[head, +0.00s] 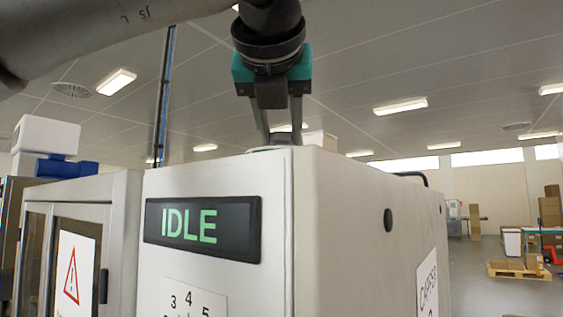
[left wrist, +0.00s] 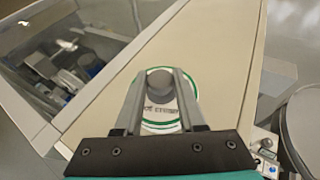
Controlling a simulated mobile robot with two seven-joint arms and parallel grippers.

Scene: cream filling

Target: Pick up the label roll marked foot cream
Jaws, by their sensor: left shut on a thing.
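The label roll (left wrist: 161,113) lies flat on the pale top of the machine in the left wrist view. It is a white disc with green rings and a grey core (left wrist: 159,82). Its dark lettering is too small and partly covered to read surely. My left gripper (left wrist: 160,76) points down over the roll, its two fingers shut on the grey core. In the head view my left gripper (head: 279,140) reaches down to the machine's top, where only a sliver of the roll shows over the edge. My right gripper is not in view.
The machine cabinet (head: 345,200) stands close ahead, with a display (head: 203,227) reading IDLE. A glass-doored cabinet (head: 65,245) with a warning sign adjoins at left. A dark round part (left wrist: 305,130) is near the right of the wrist view. Pallets and boxes (head: 520,268) are far right.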

